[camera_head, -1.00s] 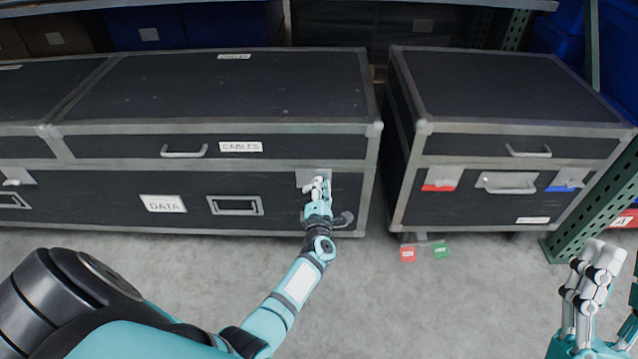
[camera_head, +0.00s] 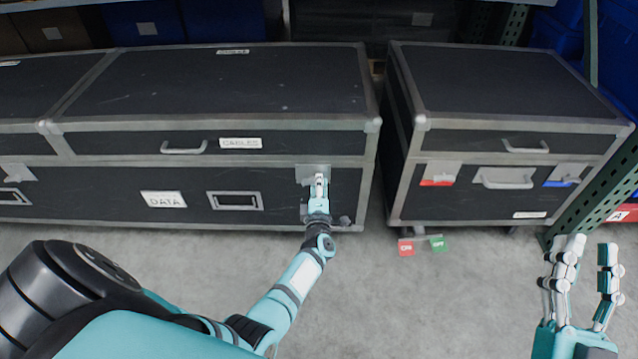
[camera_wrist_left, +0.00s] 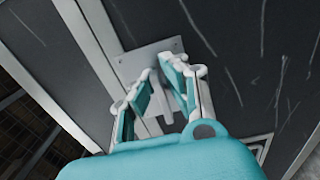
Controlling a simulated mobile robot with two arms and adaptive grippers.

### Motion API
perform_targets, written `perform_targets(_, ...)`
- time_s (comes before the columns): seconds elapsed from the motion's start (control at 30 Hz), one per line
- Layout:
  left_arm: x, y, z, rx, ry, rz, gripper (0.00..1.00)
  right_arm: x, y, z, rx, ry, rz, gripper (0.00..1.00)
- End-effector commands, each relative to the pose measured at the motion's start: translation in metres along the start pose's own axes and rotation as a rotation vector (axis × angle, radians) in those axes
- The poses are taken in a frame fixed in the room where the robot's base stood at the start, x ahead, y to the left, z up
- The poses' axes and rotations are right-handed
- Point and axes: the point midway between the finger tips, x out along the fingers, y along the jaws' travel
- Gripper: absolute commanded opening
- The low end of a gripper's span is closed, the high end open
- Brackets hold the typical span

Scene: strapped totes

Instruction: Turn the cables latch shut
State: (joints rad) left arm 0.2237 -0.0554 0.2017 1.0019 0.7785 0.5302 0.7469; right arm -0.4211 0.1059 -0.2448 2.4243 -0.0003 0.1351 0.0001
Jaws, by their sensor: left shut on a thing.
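The cables case is a long black case with grey metal edges and a white CABLES label (camera_head: 240,143) on its front. Its latch has a grey metal plate (camera_head: 312,171) near the right end of the front, and the plate also shows in the left wrist view (camera_wrist_left: 142,62). My left gripper (camera_head: 320,181) is at this latch, its fingers in front of the plate and shut on the latch handle (camera_wrist_left: 166,110). The fingers hide part of the handle, so its exact angle is hard to tell. My right gripper (camera_head: 591,246) is open and empty above the floor at the right.
A second black case (camera_head: 505,90) stands to the right across a narrow gap, with red and blue marked latches. A red tag (camera_head: 405,248) and a green tag (camera_head: 438,244) are low in front of it. A green rack post (camera_head: 592,195) stands at far right.

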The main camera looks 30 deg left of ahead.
Motion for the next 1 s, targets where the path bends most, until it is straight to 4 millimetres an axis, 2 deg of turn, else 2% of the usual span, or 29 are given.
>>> perform_targets(0.23, 0.000, 0.002, -0.002, 0.004, 0.006, 0.006, 0.00, 0.000, 0.000, 0.000, 0.000, -0.001, 0.000, 0.31)
perform_targets(0.27, 0.000, 0.002, -0.002, 0.004, 0.006, 0.006, 0.11, 0.000, 0.000, 0.000, 0.000, -0.001, 0.000, 0.31)
perform_targets(0.3, 0.000, 0.002, -0.002, 0.004, 0.006, 0.006, 0.17, 0.000, 0.000, 0.000, 0.000, -0.001, 0.000, 0.31)
perform_targets(0.4, 0.000, 0.002, -0.002, 0.003, 0.004, 0.005, 0.30, 0.000, 0.000, 0.000, 0.000, -0.001, 0.000, 0.31)
perform_targets(0.43, 0.000, 0.001, -0.001, 0.002, 0.004, 0.004, 0.31, 0.000, 0.000, 0.000, 0.000, -0.001, 0.000, 0.31)
perform_targets(0.73, -0.004, 0.000, 0.000, 0.000, 0.001, 0.001, 0.31, 0.000, 0.001, -0.001, -0.001, 0.001, 0.000, 0.31)
perform_targets(1.0, -0.046, -0.001, -0.001, 0.000, 0.003, 0.001, 0.31, 0.000, 0.000, 0.000, -0.001, 0.001, 0.000, 0.31)
